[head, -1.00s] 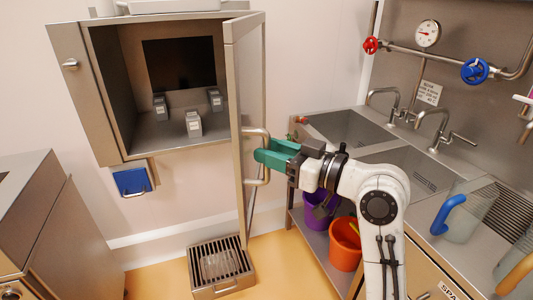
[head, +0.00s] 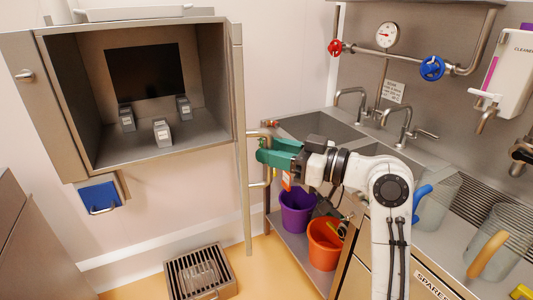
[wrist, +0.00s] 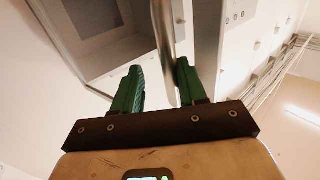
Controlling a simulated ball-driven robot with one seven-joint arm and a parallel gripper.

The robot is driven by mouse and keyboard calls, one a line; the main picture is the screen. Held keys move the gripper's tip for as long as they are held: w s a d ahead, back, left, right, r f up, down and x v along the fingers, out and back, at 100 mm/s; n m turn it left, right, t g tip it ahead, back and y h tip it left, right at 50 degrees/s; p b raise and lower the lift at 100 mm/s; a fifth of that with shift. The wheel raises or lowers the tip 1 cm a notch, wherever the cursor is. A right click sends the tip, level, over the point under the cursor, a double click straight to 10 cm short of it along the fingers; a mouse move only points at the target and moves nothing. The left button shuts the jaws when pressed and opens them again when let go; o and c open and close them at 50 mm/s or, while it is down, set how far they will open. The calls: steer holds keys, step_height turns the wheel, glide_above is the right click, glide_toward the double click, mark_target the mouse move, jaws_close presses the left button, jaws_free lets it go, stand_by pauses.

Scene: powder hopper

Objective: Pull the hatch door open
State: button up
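The hatch door (head: 240,125) stands swung open at the right side of the steel hatch box (head: 98,165). In the head view I see it nearly edge-on, as a tall narrow strip. Its bar handle (head: 259,184) sticks out to the right. My gripper (head: 262,154) is at the handle, with its green fingers around the upper part of the bar. In the wrist view the handle bar (wrist: 168,55) runs between the two fingers (wrist: 160,85). The bar is close to the right finger, and a gap shows beside the left finger. The gripper looks open.
Small grey containers (head: 162,133) stand inside the box. A sink counter (head: 300,128) lies to the right, with a purple bucket (head: 297,212) and an orange bucket (head: 324,246) below.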

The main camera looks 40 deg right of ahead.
steer(key=shift+s+d, duration=0.25)
steer(key=shift+d, duration=0.35)
steer(key=shift+s+d, duration=0.3)
steer(key=shift+d, duration=0.35)
steer(key=shift+s+d, duration=0.25)
steer(key=shift+d, duration=0.35)
steer(key=shift+b, duration=0.3)
